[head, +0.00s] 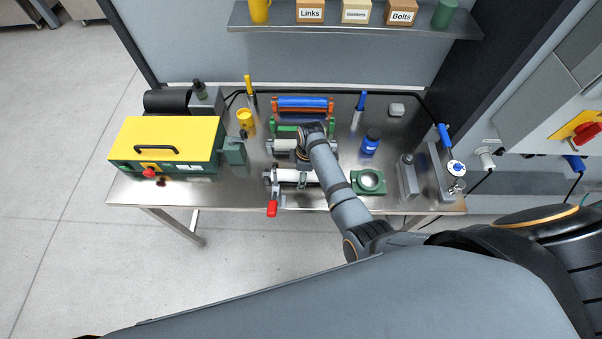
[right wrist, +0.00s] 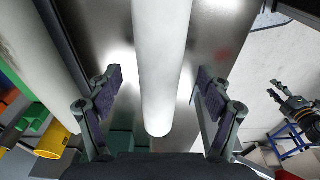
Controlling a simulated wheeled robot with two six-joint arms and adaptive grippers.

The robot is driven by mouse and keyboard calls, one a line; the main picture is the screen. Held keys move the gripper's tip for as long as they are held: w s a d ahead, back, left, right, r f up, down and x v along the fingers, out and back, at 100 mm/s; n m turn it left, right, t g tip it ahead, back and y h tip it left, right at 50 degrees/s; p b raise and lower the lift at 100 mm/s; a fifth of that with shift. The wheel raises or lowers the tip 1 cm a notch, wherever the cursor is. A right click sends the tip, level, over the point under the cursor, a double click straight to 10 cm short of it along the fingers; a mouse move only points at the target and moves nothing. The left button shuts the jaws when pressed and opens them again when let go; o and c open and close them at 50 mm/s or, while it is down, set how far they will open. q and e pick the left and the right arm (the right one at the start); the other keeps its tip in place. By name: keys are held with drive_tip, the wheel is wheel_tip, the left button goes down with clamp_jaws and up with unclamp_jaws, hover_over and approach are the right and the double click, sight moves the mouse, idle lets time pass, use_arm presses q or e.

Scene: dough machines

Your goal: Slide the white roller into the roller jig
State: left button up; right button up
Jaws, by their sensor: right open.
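Two white rollers lie crosswise on the bench. The rear one (head: 284,145) is partly hidden by my right arm. The front one (head: 294,176) lies in grey brackets with a red-handled lever, which look like the roller jig (head: 268,180). My right gripper (right wrist: 158,85) is open and hangs over the rollers. In the right wrist view, a white roller (right wrist: 163,55) runs between its spread fingers, with no finger visibly touching it. Another pale cylinder (right wrist: 42,60) lies to the left.
A yellow-green machine (head: 165,142) stands at the left of the bench. A rack with blue and orange rollers (head: 302,102) is behind. A shelf (head: 345,27) hangs above.

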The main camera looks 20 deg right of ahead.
drive_tip(key=shift+r, duration=0.15)
drive_tip(key=shift+d+r+p, duration=0.1)
drive_tip(key=shift+r+p, duration=0.9)
drive_tip(key=shift+d+r, duration=0.15)
drive_tip(key=shift+r, duration=0.9)
drive_tip(key=shift+r, duration=0.1)
wheel_tip(320, 180, up, 12)
drive_tip(key=d, duration=0.1)
drive_tip(key=shift+s+d, duration=0.15)
drive_tip(key=shift+s, duration=0.15)
idle(0.8)
